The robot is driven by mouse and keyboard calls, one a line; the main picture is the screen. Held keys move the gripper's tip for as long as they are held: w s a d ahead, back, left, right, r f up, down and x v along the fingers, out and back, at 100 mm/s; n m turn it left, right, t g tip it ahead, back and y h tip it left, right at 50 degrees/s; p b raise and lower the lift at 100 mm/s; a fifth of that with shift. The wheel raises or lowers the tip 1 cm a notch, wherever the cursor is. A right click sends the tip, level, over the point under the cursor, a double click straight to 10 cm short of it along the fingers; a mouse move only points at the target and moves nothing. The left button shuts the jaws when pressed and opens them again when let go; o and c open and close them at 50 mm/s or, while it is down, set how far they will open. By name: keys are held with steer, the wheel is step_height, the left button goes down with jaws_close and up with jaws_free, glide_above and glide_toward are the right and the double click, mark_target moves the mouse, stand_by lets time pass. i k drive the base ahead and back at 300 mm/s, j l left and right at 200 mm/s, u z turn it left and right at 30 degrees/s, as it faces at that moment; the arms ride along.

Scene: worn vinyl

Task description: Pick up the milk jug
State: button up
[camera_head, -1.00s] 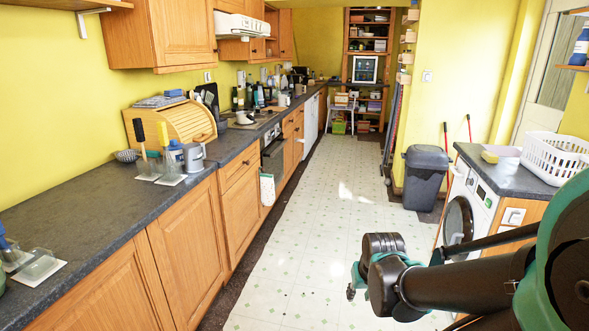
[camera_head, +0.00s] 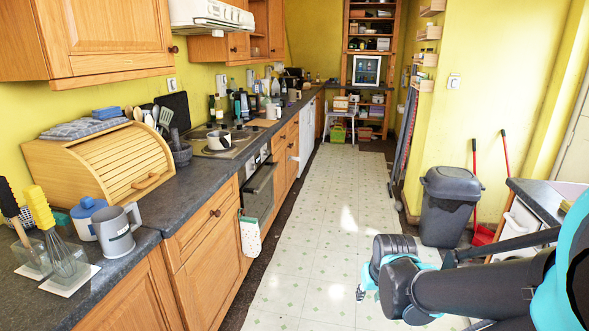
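A grey metal jug (camera_head: 117,230) with a handle on its right side stands upright on the dark left counter (camera_head: 65,319), at its near end. It is the likeliest milk jug in view; I cannot read the marking on its front. My gripper (camera_head: 362,292) hangs over the floor at the lower middle, far to the right of the jug and apart from it. It is mostly hidden behind my own arm, so its fingers do not show clearly.
A blue-lidded white pot (camera_head: 86,218) and utensils in clear holders stand beside the jug. A wooden bread bin (camera_head: 104,167) stands behind it. Wall cupboards overhang the counter. The aisle floor (camera_head: 318,215) is clear. A grey bin (camera_head: 449,205) and a right counter stand across.

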mark_target(271, 109)
steer(key=i, duration=1.9)
